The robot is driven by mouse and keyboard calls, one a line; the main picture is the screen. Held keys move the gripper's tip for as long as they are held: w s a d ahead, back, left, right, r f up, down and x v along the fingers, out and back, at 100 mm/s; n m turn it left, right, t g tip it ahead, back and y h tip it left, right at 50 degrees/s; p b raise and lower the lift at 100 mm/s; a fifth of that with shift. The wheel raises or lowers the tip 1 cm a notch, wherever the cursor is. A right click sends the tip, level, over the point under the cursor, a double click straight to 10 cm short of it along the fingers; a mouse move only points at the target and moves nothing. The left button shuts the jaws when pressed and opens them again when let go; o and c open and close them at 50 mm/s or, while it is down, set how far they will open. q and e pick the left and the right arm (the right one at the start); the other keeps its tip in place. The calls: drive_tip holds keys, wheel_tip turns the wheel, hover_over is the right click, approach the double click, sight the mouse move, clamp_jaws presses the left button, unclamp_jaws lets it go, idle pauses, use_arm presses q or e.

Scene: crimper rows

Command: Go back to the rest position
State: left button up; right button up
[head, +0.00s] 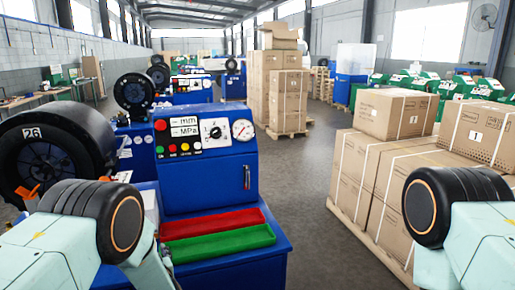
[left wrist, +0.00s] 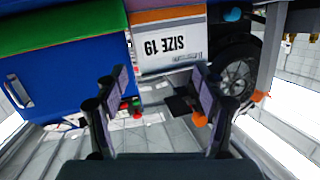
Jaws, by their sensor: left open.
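My left gripper (left wrist: 161,78) shows in the left wrist view with its two fingers spread apart and nothing between them. Beyond the fingers is a white box marked SIZE 19 (left wrist: 168,48), seen upside down. In the head view my left arm comes in at the lower left, in front of the blue crimping machine (head: 207,168); its gripper fingers cannot be made out there. My right arm shows at the lower right, in front of the cartons, and its gripper is out of the picture.
A red tray (head: 212,222) and a green tray (head: 220,243) lie on the machine's front ledge. A large black wheel marked 26 (head: 45,155) stands at left. Stacked cartons (head: 395,112) on a pallet stand at right. The grey aisle floor (head: 300,185) between is clear.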

use_arm(q)
drive_tip(key=s+d+f+m+g+h+b, duration=0.35)
drive_tip(key=s+f+g+h+b, duration=0.2)
drive_tip(key=s+f, duration=1.4)
drive_tip(key=s+d+f+g+h+b, duration=0.1)
drive_tip(key=s+f+g+b, duration=0.1)
drive_tip(key=s, duration=0.7)
drive_tip(key=s+d+f+g+h+b, duration=0.1)
drive_tip(key=s+d+f+g+b, duration=0.1)
drive_tip(key=s, duration=0.8)
drive_tip(key=s+d+f+m+g+h+b, duration=0.1)
drive_tip(key=s+f+g+b, duration=0.2)
drive_tip(key=s, duration=0.6)
drive_tip(key=shift+s+d+f+b, duration=0.2)
drive_tip(key=shift+s+f+b, duration=0.15)
drive_tip(key=shift+b, duration=0.75)
drive_tip(key=shift+w+f+g, duration=0.1)
drive_tip(key=shift+w+g, duration=0.15)
drive_tip(key=shift+s, duration=0.2)
drive_tip(key=shift+w, duration=0.15)
